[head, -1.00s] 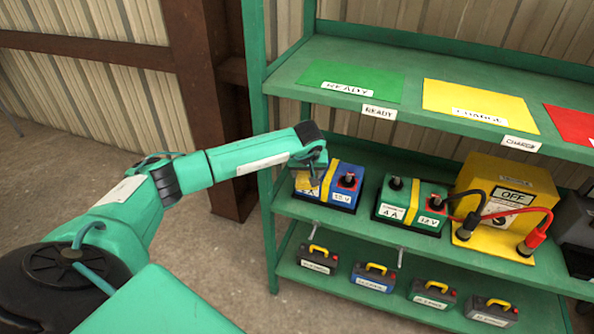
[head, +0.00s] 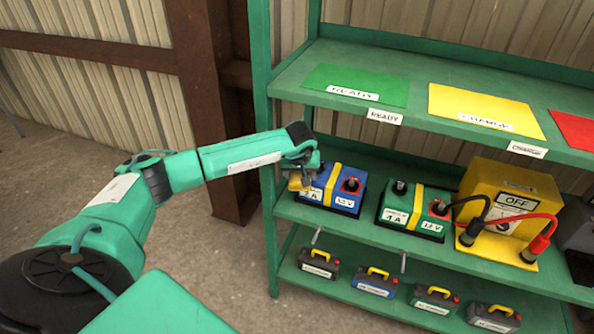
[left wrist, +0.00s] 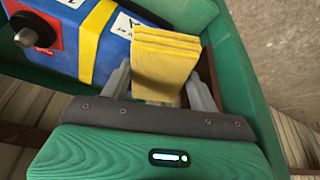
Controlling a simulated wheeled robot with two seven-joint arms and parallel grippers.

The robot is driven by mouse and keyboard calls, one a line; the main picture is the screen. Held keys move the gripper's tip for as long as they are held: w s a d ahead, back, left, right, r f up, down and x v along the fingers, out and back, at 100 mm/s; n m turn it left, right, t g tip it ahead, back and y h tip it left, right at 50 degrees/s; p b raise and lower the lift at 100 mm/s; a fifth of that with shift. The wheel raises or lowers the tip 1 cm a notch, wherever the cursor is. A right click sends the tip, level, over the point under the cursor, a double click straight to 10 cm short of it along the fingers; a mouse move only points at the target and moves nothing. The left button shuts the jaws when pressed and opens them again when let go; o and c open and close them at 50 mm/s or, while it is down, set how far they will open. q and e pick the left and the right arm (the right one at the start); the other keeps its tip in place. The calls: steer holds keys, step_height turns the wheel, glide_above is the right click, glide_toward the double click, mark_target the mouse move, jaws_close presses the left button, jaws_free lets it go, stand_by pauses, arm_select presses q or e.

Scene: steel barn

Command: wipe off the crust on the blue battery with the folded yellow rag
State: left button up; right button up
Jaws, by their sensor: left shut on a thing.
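The blue battery (head: 345,189) with a yellow band stands on the middle shelf at its left end. It also shows at the upper left of the left wrist view (left wrist: 118,48), with a dark terminal on a red base. My left gripper (head: 301,181) is at the battery's left end and hides part of it. In the left wrist view its two grey fingers (left wrist: 160,84) are shut on the folded yellow rag (left wrist: 166,57). The rag is beside or just over the battery's end; I cannot tell if they touch. I cannot make out any crust. My right gripper is not in view.
A green battery (head: 414,207) stands to the right, then a yellow charger (head: 512,190) with red and black cables. Several small dark batteries (head: 374,281) stand on the shelf below. The upper shelf (head: 420,80) with coloured mats overhangs. A green post (head: 262,120) is close behind my gripper.

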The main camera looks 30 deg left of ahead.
arm_select(q)
step_height(320, 180, down, 2)
steer(key=shift+f, duration=0.15)
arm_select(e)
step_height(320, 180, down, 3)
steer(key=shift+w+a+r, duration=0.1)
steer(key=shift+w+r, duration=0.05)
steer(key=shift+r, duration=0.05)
arm_select(q)
steer(key=shift+r+p, duration=0.3)
steer(key=shift+r, duration=0.2)
steer(key=shift+w+d+r+p, duration=0.1)
steer(key=shift+d+r+p, duration=0.3)
steer(key=shift+r, duration=0.55)
steer(key=shift+w+d+r+p, duration=0.15)
steer(key=shift+r+p, duration=0.3)
steer(key=shift+r, duration=0.5)
steer(key=shift+d+r+p, duration=0.35)
steer(key=shift+r+p, duration=0.1)
steer(key=shift+r, duration=0.5)
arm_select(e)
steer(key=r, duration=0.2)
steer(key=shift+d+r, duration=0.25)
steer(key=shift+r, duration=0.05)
